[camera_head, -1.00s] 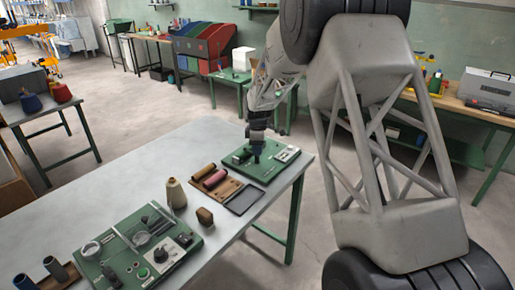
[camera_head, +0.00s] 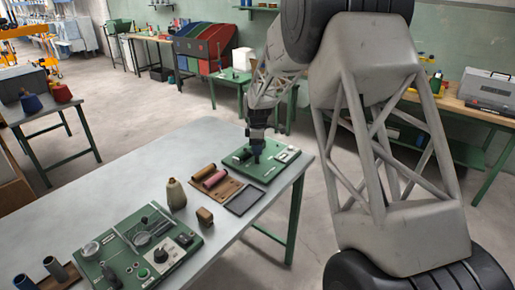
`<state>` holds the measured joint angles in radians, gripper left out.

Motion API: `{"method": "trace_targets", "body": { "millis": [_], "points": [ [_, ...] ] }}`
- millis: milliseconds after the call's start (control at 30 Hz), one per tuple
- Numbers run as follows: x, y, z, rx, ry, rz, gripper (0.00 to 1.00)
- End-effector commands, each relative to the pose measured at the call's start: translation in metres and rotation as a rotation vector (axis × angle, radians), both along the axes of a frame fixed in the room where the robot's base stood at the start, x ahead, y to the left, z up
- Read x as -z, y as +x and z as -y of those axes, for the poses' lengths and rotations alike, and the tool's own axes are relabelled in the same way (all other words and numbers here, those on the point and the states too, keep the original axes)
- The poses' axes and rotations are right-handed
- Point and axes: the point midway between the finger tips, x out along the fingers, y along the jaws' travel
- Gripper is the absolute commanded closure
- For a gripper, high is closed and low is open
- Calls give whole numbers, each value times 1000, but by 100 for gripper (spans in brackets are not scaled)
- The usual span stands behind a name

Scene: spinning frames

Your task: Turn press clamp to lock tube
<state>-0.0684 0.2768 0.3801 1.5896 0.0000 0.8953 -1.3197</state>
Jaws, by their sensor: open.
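A green panel (camera_head: 272,171) lies at the far right end of the grey table, with dark and white fittings on it. My gripper (camera_head: 257,158) points down over the left half of this panel, close to a small dark fitting (camera_head: 243,154). It is open, but its fingers are small and dark here, and contact with the fitting cannot be told. Which fitting is the press clamp is too small to tell. A brown tube (camera_head: 204,170) and a red-pink tube (camera_head: 215,179) lie on a wooden board (camera_head: 227,189) left of the panel.
A cone spool (camera_head: 176,194), a small brown block (camera_head: 205,216) and a dark tray (camera_head: 244,201) stand near the board. A larger green control panel (camera_head: 133,259) with knobs is at the table's front. The table's left middle (camera_head: 120,190) is bare.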

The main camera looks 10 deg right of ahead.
Motion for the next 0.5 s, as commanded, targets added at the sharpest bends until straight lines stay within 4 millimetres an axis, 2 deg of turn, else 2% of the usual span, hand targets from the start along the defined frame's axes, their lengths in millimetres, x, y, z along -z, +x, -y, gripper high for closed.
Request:
{"method": "trace_targets", "body": {
  "millis": [500],
  "points": [
    [-60,0,0,0,0,3,40]
  ]
}}
